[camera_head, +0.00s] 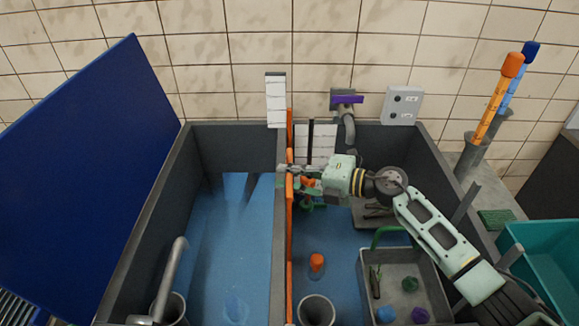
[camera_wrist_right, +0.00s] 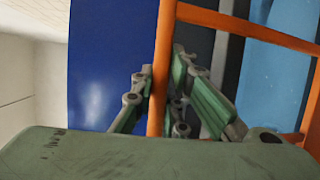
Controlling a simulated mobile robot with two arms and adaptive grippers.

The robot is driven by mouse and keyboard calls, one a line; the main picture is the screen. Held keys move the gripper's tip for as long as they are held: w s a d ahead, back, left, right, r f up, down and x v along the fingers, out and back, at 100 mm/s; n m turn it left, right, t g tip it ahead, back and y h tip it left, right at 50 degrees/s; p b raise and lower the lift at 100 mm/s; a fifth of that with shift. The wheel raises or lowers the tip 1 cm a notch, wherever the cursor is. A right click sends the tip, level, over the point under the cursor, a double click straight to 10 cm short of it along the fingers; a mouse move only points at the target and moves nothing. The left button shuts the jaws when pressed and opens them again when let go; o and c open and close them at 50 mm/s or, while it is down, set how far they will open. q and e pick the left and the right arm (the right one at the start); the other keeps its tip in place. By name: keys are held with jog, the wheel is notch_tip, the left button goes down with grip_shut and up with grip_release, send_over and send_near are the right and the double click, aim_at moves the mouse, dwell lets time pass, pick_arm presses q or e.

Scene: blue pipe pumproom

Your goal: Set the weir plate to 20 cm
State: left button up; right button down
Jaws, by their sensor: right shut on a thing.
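The orange weir plate (camera_head: 289,215) stands along the dark grey dividing wall between two water-filled tank bays. Its orange frame also crosses the right wrist view, with an upright bar (camera_wrist_right: 161,60). My right gripper (camera_head: 298,176) reaches in from the right to the top of the divider. In the right wrist view its green-padded fingers (camera_wrist_right: 158,95) lie on both sides of the orange bar and are shut on it. A white marked scale board (camera_head: 276,103) stands upright at the divider's far end. Its marks are too small to read. My left gripper is out of view.
A grey tray (camera_head: 367,277) with small coloured items sits in the right bay, below my right arm. An orange-topped float (camera_head: 316,262) and a grey cylinder (camera_head: 316,311) are nearby. A blue panel (camera_head: 80,190) leans at left; a pipe (camera_head: 170,275) stands in the left bay.

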jog(key=shift+f, duration=0.5)
jog(key=c, duration=1.7)
grip_release()
jog(key=shift+r, duration=0.1)
jog(key=shift+c, duration=0.2)
jog(key=v, duration=1.2)
